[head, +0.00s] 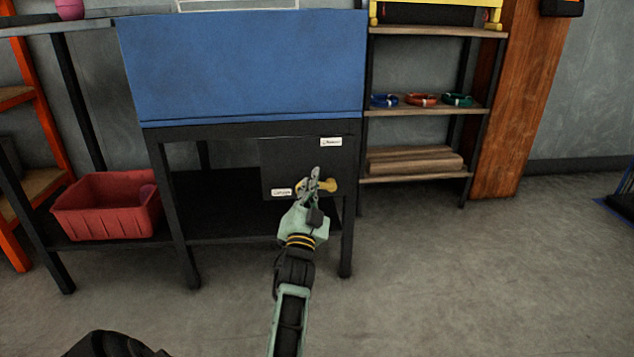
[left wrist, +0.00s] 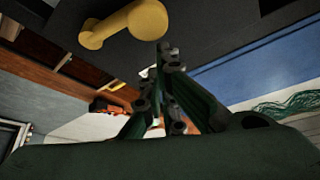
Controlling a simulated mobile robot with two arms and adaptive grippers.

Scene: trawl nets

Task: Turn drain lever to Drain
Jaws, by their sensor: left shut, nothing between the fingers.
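The yellow drain lever (head: 330,185) is mounted on a dark panel (head: 290,165) under the blue tank. It looks roughly sideways in the head view, and its left part is hidden behind my gripper. The panel bears two small white labels, one upper right (head: 331,142) and one lower left (head: 281,192); their text is too small to read. My left gripper (head: 316,174) is shut and empty, right in front of the lever. In the left wrist view the lever (left wrist: 128,24) lies just beyond the fingertips (left wrist: 165,52), seemingly a little apart. My right gripper is not in view.
The blue tank (head: 240,65) stands on a black frame (head: 180,215) whose right leg is close to my gripper. A red bin (head: 105,215) is at left. Shelves (head: 430,110) with coloured coils stand at right. The floor in front is clear.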

